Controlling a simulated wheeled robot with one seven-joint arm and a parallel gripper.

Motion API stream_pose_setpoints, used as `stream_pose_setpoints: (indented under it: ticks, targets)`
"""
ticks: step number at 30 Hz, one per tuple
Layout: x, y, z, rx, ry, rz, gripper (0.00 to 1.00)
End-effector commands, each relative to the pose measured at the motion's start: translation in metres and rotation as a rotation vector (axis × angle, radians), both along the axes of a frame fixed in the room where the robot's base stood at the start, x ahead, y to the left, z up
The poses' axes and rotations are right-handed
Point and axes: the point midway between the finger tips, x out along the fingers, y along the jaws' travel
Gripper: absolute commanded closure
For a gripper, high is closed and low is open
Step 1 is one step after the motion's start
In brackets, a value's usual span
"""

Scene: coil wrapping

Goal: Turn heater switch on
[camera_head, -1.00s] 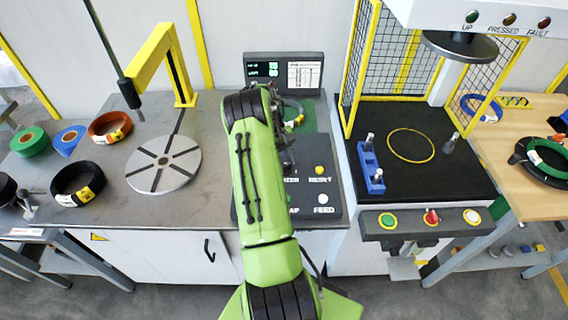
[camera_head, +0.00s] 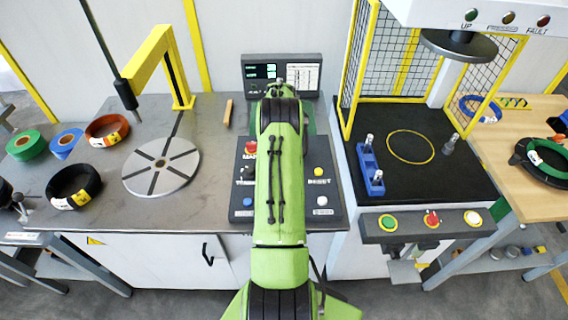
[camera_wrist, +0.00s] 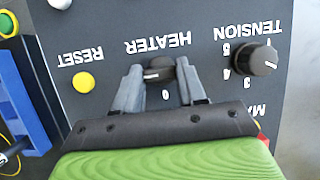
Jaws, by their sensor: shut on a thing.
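The heater switch (camera_wrist: 158,72) is a dark round knob under the HEATER label on the dark control panel, seen upside down in the wrist view. Its white mark lies towards the left of that view; a "0" is printed below the knob. My gripper (camera_wrist: 159,80) is shut on the knob, with one grey finger on either side. In the head view the control panel (camera_head: 331,196) stands at the middle of the bench, and my green arm hides the knob and fingers.
The tension knob (camera_wrist: 262,58) and yellow reset button (camera_wrist: 84,82) flank the heater switch. A red button (camera_head: 250,147) sits on the panel's left. A display (camera_head: 262,71) stands behind. The round turntable (camera_head: 150,185) and tape rolls are left; the caged press is right.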

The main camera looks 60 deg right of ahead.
Motion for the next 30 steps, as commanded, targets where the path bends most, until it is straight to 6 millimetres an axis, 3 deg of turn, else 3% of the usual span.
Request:
stream_pose_setpoints:
  ticks: [17, 18, 22, 23, 30]
  targets:
    - [0.0, -0.0009, 0.0006, -0.004, -0.001, -0.036, 0.9]
    - [0.0, -0.0009, 0.0006, -0.004, -0.001, -0.036, 0.58]
    - [-0.0001, -0.0008, 0.0005, -0.003, -0.001, -0.035, 0.38]
    - [-0.0001, -0.0006, 0.0004, -0.003, -0.001, -0.035, 0.34]
    - [-0.0001, -0.0004, 0.0003, -0.001, 0.0, -0.035, 0.34]
